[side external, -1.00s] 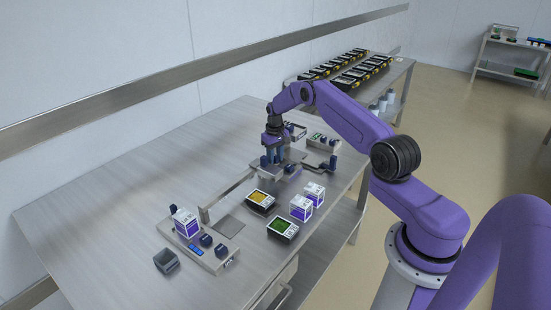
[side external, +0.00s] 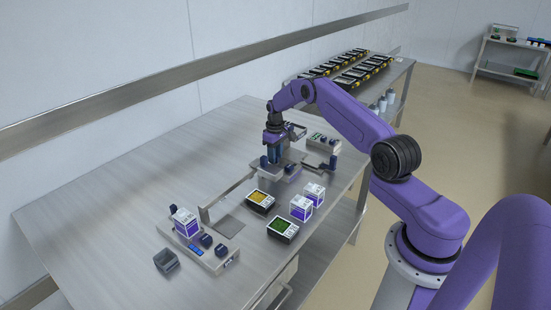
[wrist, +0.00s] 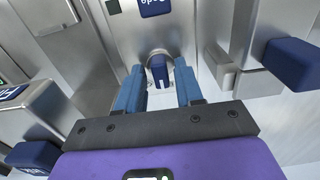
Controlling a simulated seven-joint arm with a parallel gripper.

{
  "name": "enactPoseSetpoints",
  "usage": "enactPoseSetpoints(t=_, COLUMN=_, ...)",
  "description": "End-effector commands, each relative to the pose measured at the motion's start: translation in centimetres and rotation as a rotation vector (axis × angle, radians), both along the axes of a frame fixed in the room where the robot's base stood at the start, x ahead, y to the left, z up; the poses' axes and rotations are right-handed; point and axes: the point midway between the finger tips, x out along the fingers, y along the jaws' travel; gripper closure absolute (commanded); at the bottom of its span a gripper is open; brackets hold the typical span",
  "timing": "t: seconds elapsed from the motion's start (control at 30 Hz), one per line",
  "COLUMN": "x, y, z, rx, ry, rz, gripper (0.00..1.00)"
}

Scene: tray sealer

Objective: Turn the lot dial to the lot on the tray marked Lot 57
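In the wrist view a dark blue dial (wrist: 160,72) with a white mark sits on a round metal collar on a metal panel, below a blue label reading "Code". My gripper (wrist: 158,92) is open, its two blue fingers on either side of the dial, with gaps showing on both sides. I cannot tell how deep the fingers reach. In the side view my gripper (side external: 274,156) is low over the metal machine at the back of the table, and the dial is hidden there. A yellow-topped tray (side external: 260,200) and a green-topped tray (side external: 283,228) lie in front; their lot markings are unreadable.
Two white-and-purple boxes (side external: 301,207) stand beside the trays. A left station (side external: 215,262) holds another box and dark knobs. A grey bin (side external: 166,262) stands near it. In the wrist view a blue knob (wrist: 290,64) is at right. The table's left side is clear.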

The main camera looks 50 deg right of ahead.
Motion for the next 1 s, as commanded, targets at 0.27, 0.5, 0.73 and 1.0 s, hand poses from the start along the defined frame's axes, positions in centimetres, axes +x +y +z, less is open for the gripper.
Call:
enactPoseSetpoints(t=0.27, x=0.1, y=0.0, z=2.5, rx=-0.001, ry=-0.002, rz=0.000, gripper=0.64)
enactPoseSetpoints(t=0.5, x=0.1, y=0.0, z=4.6, rx=-0.001, ry=-0.003, rz=0.000, gripper=0.64)
enactPoseSetpoints(t=0.73, x=0.0, y=0.0, z=6.0, rx=0.000, ry=-0.001, rz=0.000, gripper=0.64)
enactPoseSetpoints(t=1.0, x=0.0, y=0.0, z=6.2, rx=0.000, ry=0.000, rz=0.000, gripper=0.64)
